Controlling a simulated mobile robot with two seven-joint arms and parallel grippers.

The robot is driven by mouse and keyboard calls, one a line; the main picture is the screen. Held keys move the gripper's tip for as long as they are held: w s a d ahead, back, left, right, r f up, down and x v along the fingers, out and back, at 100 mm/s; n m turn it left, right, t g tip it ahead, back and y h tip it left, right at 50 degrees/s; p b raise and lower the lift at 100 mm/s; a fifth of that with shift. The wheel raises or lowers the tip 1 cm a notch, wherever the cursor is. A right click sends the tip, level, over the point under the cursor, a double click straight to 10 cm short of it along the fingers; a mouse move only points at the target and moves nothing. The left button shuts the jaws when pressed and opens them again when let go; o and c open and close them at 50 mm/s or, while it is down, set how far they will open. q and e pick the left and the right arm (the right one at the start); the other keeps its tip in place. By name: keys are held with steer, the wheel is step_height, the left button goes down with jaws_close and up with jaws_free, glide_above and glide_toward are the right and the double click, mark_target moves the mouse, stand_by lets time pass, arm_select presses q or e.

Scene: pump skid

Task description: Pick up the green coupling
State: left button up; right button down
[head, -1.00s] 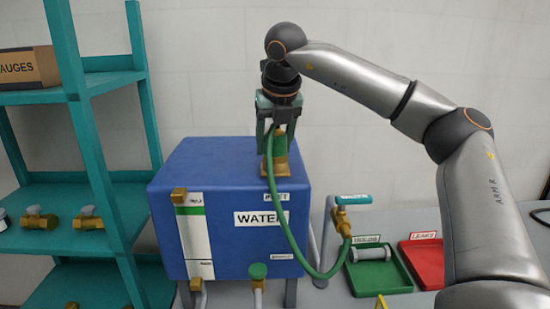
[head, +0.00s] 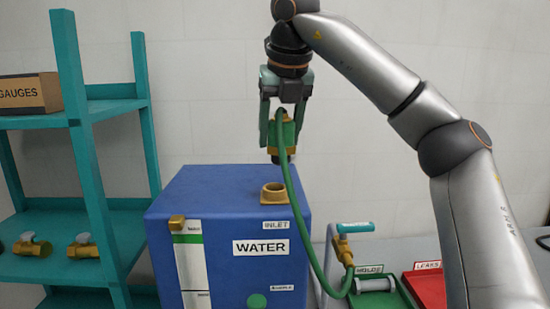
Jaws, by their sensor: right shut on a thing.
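My right gripper (head: 283,125) is shut on the green coupling (head: 288,134), which has brass-coloured parts and a dark lower end. It holds the coupling upright, in the air above the blue water tank (head: 235,222). The brass inlet port (head: 273,194) on top of the tank is open and apart from the coupling. A green hose (head: 298,210) runs from the coupling down to a brass valve with a teal handle (head: 345,252). My left gripper is not in view.
A teal shelf (head: 95,170) with a gauges box (head: 30,93) and brass valves stands at the left. A green tray (head: 394,296) and a red tray (head: 430,285) lie at the right, partly behind my right arm.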

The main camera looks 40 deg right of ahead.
arm_select(q)
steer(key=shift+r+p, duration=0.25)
steer(key=shift+p, duration=0.15)
arm_select(e)
steer(key=s+a+r, duration=0.4)
steer(key=s, duration=0.3)
steer(key=shift+s+a, duration=0.3)
steer(key=shift+s, duration=0.1)
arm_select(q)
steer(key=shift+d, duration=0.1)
arm_select(e)
steer(key=shift+w+r, duration=0.1)
